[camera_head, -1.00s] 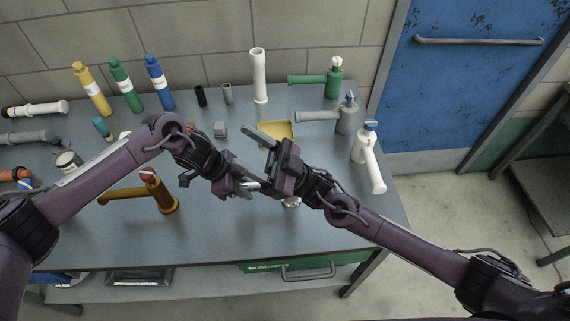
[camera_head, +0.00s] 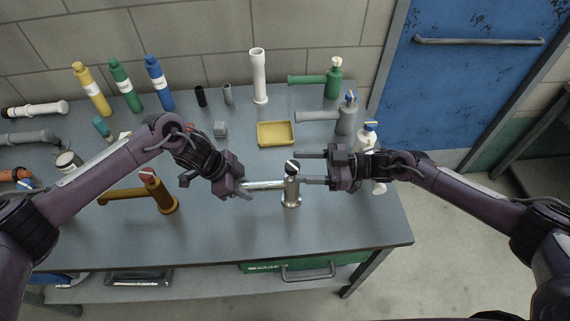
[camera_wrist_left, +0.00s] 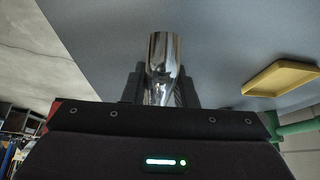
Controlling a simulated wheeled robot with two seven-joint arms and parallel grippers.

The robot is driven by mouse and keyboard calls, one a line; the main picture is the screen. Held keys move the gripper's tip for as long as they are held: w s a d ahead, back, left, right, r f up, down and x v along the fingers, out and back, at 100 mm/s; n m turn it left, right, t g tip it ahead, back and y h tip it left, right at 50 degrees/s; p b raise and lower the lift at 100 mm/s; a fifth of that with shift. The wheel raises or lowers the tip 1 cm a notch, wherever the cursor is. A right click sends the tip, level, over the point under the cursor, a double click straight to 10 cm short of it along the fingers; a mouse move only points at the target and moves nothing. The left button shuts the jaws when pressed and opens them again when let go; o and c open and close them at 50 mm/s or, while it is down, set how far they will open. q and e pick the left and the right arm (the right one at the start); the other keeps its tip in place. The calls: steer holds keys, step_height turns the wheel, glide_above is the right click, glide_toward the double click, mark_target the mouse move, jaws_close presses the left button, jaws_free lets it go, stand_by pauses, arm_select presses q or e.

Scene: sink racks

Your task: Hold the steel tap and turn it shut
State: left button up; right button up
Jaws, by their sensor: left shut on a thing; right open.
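The steel tap (camera_head: 291,188) stands upright on the grey table, with a black and white knob (camera_head: 291,167) on top and a spout pointing left. My left gripper (camera_head: 243,188) is shut on the spout of the steel tap. In the left wrist view the shiny spout (camera_wrist_left: 163,62) sits between the dark fingers of my left gripper (camera_wrist_left: 162,88). My right gripper (camera_head: 313,168) is open just right of the tap's knob, with its fingers pointing left. It looks empty; I cannot tell whether a finger touches the knob.
A brass-coloured tap (camera_head: 160,194) with a red knob stands left of the steel tap, under my left arm. A yellow tray (camera_head: 276,134) lies behind it. White (camera_head: 367,135), grey (camera_head: 347,115) and green (camera_head: 333,80) taps stand at the right. The table front is clear.

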steer(key=a, duration=0.5)
steer(key=shift+w, duration=0.3)
steer(key=c, duration=1)
